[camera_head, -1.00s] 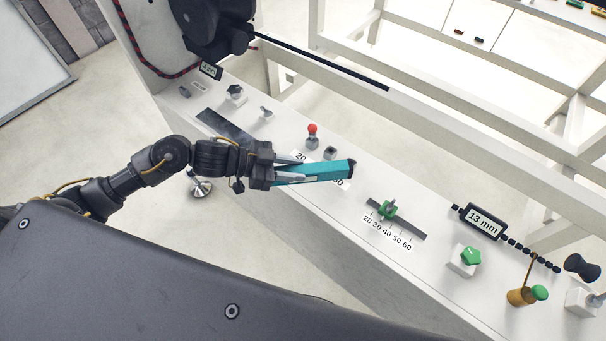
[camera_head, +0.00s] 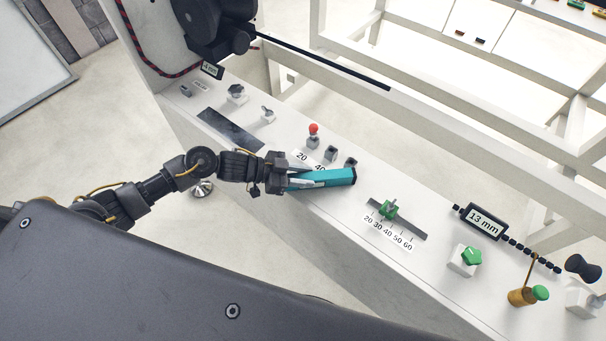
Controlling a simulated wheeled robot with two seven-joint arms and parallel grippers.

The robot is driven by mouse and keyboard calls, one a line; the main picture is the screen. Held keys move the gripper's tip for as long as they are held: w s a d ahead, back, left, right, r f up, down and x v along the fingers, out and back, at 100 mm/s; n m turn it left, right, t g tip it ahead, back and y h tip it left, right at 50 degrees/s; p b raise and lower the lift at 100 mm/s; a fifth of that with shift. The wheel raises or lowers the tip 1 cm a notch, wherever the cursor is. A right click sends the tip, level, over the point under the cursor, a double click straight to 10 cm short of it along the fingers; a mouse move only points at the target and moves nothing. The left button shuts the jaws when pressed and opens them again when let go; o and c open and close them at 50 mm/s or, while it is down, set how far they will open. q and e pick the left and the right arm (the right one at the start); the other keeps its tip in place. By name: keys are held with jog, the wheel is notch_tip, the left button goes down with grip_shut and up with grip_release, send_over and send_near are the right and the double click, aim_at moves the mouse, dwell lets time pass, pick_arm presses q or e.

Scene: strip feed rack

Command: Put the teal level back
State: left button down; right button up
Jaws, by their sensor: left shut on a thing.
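The teal level (camera_head: 338,177) is a long bar with a dark end cap. It lies crosswise over the white bench, its far end pointing right. My left gripper (camera_head: 306,178) is shut on the level's near end, close to the bench's front edge. The level covers part of a white scale label marked 20 and 40 (camera_head: 304,158). I cannot tell whether the level touches the bench top. My right gripper is not in view.
Behind the level stand a red-knobbed lever (camera_head: 313,135) and small grey blocks (camera_head: 331,153). To its right are a green slider (camera_head: 389,209), a 13 mm display (camera_head: 484,222), a green knob (camera_head: 471,256) and an orange cylinder (camera_head: 521,296). A dark plate (camera_head: 230,130) lies left.

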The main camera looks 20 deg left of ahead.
pick_arm(q)
jog(key=shift+f, duration=0.1)
jog(key=c, duration=1.1)
grip_release()
jog(key=shift+o, duration=0.2)
jog(key=shift+a+r, duration=0.2)
jog(key=v, duration=1)
jog(key=shift+s+a+b, duration=0.2)
jog(key=shift+b, duration=0.15)
jog(key=shift+s+a+r, duration=0.2)
jog(key=shift+a+r, duration=0.1)
jog(key=shift+a, duration=0.15)
